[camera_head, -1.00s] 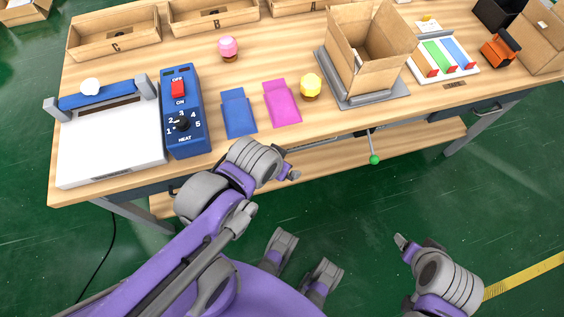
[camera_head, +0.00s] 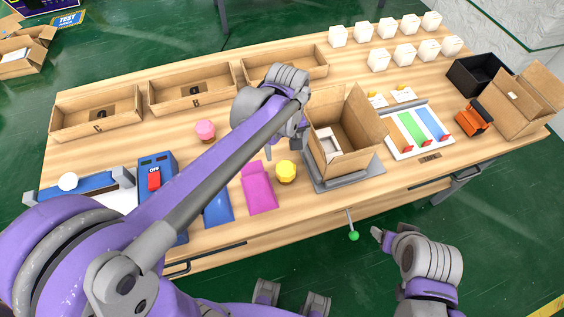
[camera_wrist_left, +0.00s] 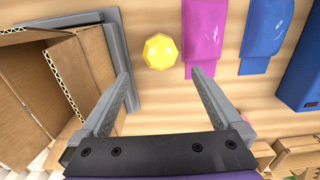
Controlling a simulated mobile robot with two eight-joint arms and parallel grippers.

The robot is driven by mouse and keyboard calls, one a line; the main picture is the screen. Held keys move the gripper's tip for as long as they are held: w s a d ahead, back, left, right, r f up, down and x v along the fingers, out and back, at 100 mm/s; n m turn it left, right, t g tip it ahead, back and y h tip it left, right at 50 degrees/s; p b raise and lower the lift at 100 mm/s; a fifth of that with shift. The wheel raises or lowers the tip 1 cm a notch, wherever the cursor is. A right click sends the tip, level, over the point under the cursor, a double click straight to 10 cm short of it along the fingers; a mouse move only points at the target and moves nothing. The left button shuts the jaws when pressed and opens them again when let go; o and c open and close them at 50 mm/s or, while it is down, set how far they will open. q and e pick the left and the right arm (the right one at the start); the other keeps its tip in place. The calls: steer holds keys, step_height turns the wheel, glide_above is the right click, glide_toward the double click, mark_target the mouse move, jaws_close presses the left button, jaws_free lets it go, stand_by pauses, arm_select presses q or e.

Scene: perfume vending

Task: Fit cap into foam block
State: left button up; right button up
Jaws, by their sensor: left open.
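A yellow faceted cap (camera_head: 286,171) stands on the table left of the open cardboard box (camera_head: 363,145). A pink cap (camera_head: 205,130) stands farther left. My left gripper (camera_head: 287,148) is above the table, beside the box. In the left wrist view my left gripper (camera_wrist_left: 162,82) is open and empty, with the yellow cap (camera_wrist_left: 160,52) beyond and between its fingertips, apart from them. A white block (camera_head: 329,143) lies inside the box; I cannot tell whether it is the foam block. My right gripper (camera_head: 385,236) is in front of the table's edge; its jaw gap is unclear.
The box sits on a grey frame (camera_head: 352,178). A magenta pouch (camera_head: 259,190) and a blue pouch (camera_head: 218,208) lie left of the yellow cap. Open trays (camera_head: 192,88) line the back. Several white cubes (camera_head: 379,60) stand at back right. A green-knobbed lever (camera_head: 353,235) sticks out in front.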

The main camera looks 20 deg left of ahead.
mark_target(286, 166)
arm_select(q)
steer(key=f, duration=0.4)
steer(key=shift+s, duration=0.4)
steer(key=shift+w+f, duration=0.15)
steer(key=shift+f, duration=0.4)
step_height(286, 166, down, 5)
steer(key=shift+d+r, duration=0.1)
steer(key=shift+r, duration=0.1)
steer(key=c, duration=1.5)
